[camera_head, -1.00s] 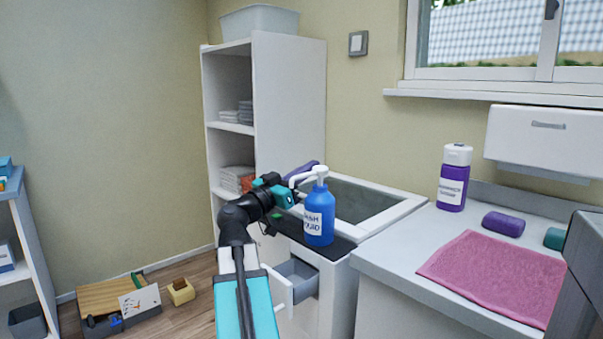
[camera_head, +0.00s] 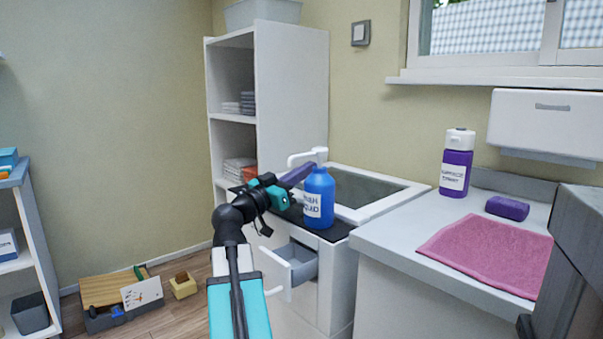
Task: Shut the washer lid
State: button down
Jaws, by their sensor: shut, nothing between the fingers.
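No washer lid can be made out for certain. A white unit (camera_head: 340,278) stands in the middle, with an open-topped grey basin (camera_head: 365,190) set in it and a dark strip along its front edge. A small grey drawer (camera_head: 301,262) stands pulled out of its front. My gripper (camera_head: 295,200) is shut and empty, over the dark strip at the unit's front left. Its fingertips are small and partly lost against the strip.
A purple roll (camera_head: 298,174) lies behind my gripper. A white shelf unit (camera_head: 290,95) stands behind left. The counter (camera_head: 400,235) at right holds a pink towel (camera_head: 485,256), a purple bottle (camera_head: 456,165) and a purple roll (camera_head: 507,208). A wooden-topped box (camera_head: 113,287) lies on the floor.

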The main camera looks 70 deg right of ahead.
dwell(0.3)
jog(key=w+a+f+b, duration=0.1)
jog(key=a, duration=0.1)
jog(key=w+a+f+b, duration=0.1)
jog(key=a+f+b, duration=0.1)
jog(key=w+a+f+b, duration=0.1)
jog(key=a, duration=0.1)
jog(key=shift+a+f+b, duration=0.2)
jog(key=shift+f+b, duration=0.05)
jog(key=shift+b, duration=0.15)
jog(key=shift+b+v, duration=0.3)
jog(key=shift+v, duration=0.55)
